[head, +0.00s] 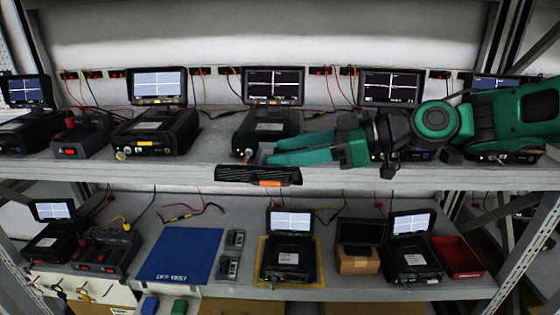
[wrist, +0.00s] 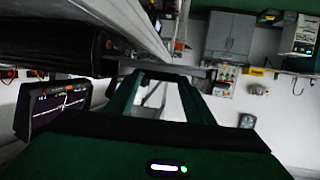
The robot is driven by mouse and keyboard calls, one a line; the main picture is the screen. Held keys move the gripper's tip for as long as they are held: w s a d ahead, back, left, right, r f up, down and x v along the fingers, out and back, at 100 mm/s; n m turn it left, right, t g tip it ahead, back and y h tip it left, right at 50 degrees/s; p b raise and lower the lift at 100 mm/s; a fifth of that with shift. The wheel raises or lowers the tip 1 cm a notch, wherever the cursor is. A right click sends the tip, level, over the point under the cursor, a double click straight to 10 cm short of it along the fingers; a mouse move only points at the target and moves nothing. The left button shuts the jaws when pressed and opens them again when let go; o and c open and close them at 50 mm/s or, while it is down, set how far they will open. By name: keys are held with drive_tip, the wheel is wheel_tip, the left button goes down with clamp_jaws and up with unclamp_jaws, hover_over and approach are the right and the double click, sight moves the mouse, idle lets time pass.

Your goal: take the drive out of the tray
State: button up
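A black ribbed piece with an orange label, which looks like the tray (head: 232,174), juts out over the front edge of the upper shelf, below a black tester (head: 262,124) with a lit screen. I cannot make out a separate drive in it. My gripper (head: 268,152) reaches in from the right, its green fingers pointing left, just above and behind this piece in the head view. In the wrist view the two fingers (wrist: 163,76) stand apart with a gap between them. A thin grey bar crosses near their tips; I cannot tell what it is. No held object shows.
More testers with screens (head: 158,84) line the upper shelf (head: 212,148). The lower shelf holds a blue mat (head: 180,255) with white lettering, a tester on a yellow-edged mat (head: 290,258), a cardboard box (head: 358,262) and a red bin (head: 458,258). The blue mat is clear.

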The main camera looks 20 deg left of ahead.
drive_tip(key=c, duration=0.6)
drive_tip(key=shift+o, duration=0.2)
drive_tip(key=shift+r, duration=0.55)
drive_tip(key=r, duration=0.2)
drive_tip(key=a+r, duration=0.1)
drive_tip(key=shift+s+r, duration=0.3)
drive_tip(key=shift+r, duration=0.05)
drive_tip(key=s+a+r, duration=0.3)
drive_tip(key=a+r, duration=0.6)
drive_tip(key=a, duration=0.1)
drive_tip(key=shift+s+r, duration=0.15)
drive_tip(key=shift+r, duration=0.25)
